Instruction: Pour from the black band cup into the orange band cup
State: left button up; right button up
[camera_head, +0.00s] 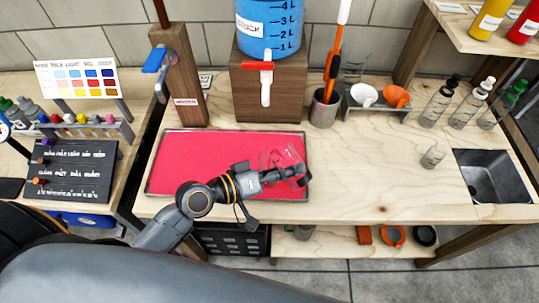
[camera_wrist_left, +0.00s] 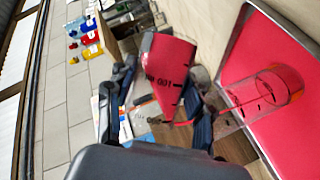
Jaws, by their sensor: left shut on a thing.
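My left gripper (camera_head: 303,176) is over the red tray (camera_head: 200,160) in the head view. It is shut on a clear measuring cup (camera_wrist_left: 168,70), which shows tilted between the fingers in the left wrist view, with red contents and dark scale marks. Its black band cannot be made out clearly. A second clear cup with an orange band (camera_wrist_left: 290,84) stands on the tray, beside the held cup. A thin red streak shows between the two cups; I cannot tell for sure whether it is liquid. In the head view the clear cups blend into the red tray. My right gripper is not in view.
A blue tank (camera_head: 268,28) stands on a wooden block (camera_head: 268,90) behind the tray. A holder cup (camera_head: 323,108) with an orange tool, squeeze bottles (camera_head: 438,103), a small bottle (camera_head: 433,157) and a sink (camera_head: 492,177) are to the right.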

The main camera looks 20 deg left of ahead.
pick_arm(q)
jog(key=shift+f+n+h+b, duration=0.45)
jog(key=shift+n+b, duration=0.45)
jog(key=shift+b, duration=0.45)
dwell(2.1)
jog(key=shift+r, duration=0.15)
